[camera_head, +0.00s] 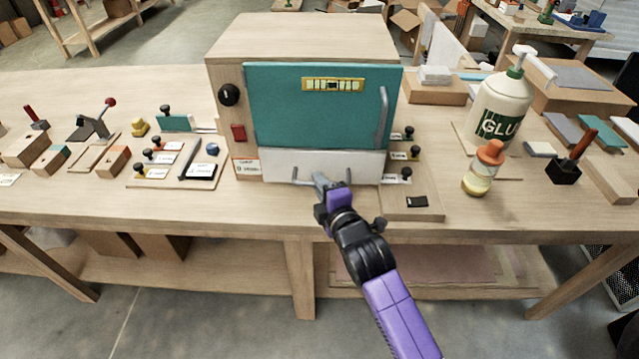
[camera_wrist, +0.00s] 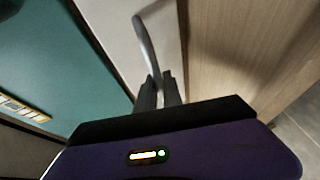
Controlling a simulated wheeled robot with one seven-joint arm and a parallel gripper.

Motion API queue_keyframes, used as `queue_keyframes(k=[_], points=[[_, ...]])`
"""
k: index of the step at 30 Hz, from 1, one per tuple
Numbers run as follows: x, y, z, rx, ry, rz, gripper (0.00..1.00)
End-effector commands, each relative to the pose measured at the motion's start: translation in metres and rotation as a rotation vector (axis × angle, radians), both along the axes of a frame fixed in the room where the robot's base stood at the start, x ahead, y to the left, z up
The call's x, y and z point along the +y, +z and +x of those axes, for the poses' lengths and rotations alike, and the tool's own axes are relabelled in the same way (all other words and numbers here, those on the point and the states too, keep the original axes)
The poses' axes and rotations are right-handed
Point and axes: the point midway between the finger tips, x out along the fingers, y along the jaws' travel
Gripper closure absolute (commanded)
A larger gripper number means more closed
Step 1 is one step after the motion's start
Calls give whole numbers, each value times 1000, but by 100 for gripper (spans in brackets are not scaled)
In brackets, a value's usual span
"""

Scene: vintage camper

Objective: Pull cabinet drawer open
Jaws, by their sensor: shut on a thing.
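The cabinet (camera_head: 300,42) is a light wood box on the workbench with a teal door (camera_head: 290,110) in front. Below the door is a white drawer (camera_head: 275,165) with a grey bar handle (camera_head: 301,183); its front looks flush with the cabinet. My gripper (camera_head: 320,182) is at the drawer front, shut on the handle near its middle. In the wrist view, the two dark fingertips (camera_wrist: 159,88) close around the curved grey handle (camera_wrist: 145,42) against the white drawer front (camera_wrist: 112,30).
The teal door has its own vertical handle (camera_head: 382,117). A glue bottle (camera_head: 500,110) and a small orange-capped bottle (camera_head: 484,168) stand to the right. Small switches and levers on wooden blocks (camera_head: 115,160) lie to the left. The floor before the workbench (camera_head: 130,205) is clear.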

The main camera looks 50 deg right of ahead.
Motion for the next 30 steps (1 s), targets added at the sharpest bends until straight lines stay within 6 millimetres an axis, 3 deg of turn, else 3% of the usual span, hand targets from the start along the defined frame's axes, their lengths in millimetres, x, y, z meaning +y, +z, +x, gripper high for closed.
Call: queue_keyframes(k=[19, 23, 30], points=[[3, -1, -2, 2, 0, 2, 100], [19, -2, -15, 5, 2, 2, 100], [64, -5, -50, 6, 2, 3, 100]])
